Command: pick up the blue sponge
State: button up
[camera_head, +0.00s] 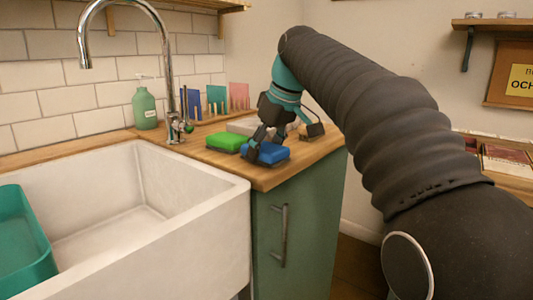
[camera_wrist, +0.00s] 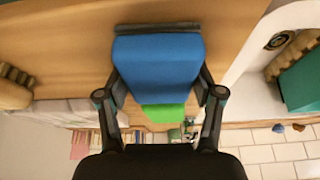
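The blue sponge (camera_head: 271,153) is at the front edge area of the wooden counter, right of the green sponge. In the wrist view the blue sponge (camera_wrist: 158,62) fills the space between my fingertips. My gripper (camera_head: 265,146) reaches down over it, and in the wrist view my gripper (camera_wrist: 160,78) has one finger against each side of the sponge. It looks shut on the sponge. Whether the sponge's underside touches the counter is hard to tell.
The green sponge (camera_head: 227,143) lies close beside the blue one. A white sink (camera_head: 200,215) with a teal tub (camera_head: 22,240) is to the left. A tap (camera_head: 170,80), a green soap bottle (camera_head: 145,108) and a rack with coloured boards (camera_head: 216,98) stand behind.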

aim_at(266, 146)
dwell(0.4)
notch_tip(266, 146, up, 5)
jog(key=shift+r+p, duration=0.1)
jog(key=shift+p, duration=0.8)
jog(key=s+d+r, duration=0.6)
jog(key=s+d, duration=0.1)
jog(key=s, duration=0.2)
jog(key=shift+d+r, duration=0.15)
jog(key=shift+d, duration=0.1)
jog(key=shift+c, duration=0.2)
